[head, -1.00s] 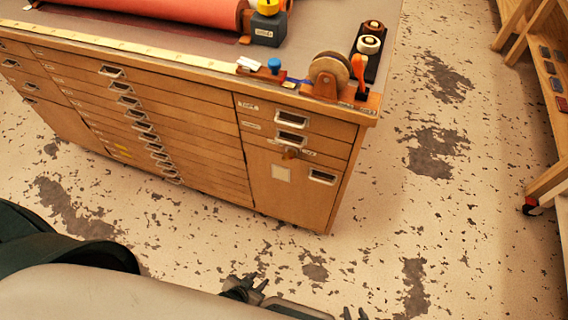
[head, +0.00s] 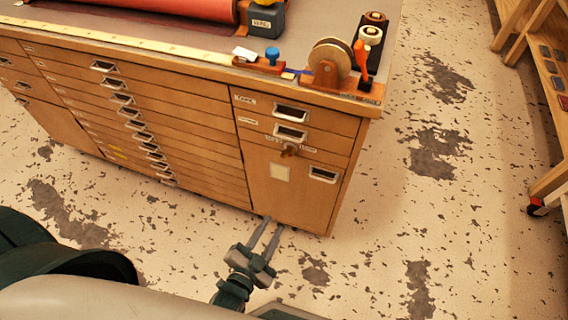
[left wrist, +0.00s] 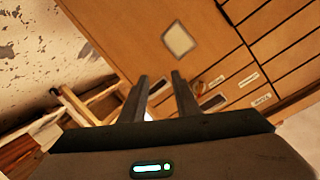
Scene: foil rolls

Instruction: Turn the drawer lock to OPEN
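The drawer lock (head: 289,150) is a small brownish turn-piece on the front of the wooden cabinet (head: 300,205), in the right-hand column between the second drawer and the door below. Its labels are too small to read. In the left wrist view the lock (left wrist: 198,87) shows small just right of my fingers. My left gripper (head: 273,221) is open and empty, in front of the cabinet's lower edge and below the lock in the head view; it also shows in the left wrist view (left wrist: 159,80). My right gripper is not in view.
The cabinet top holds a tape dispenser (head: 331,62), a blue-knobbed tool (head: 272,58), a dark block (head: 266,20) and a red roll (head: 170,8). A wooden shelf (head: 548,75) stands at the right. The floor between is free.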

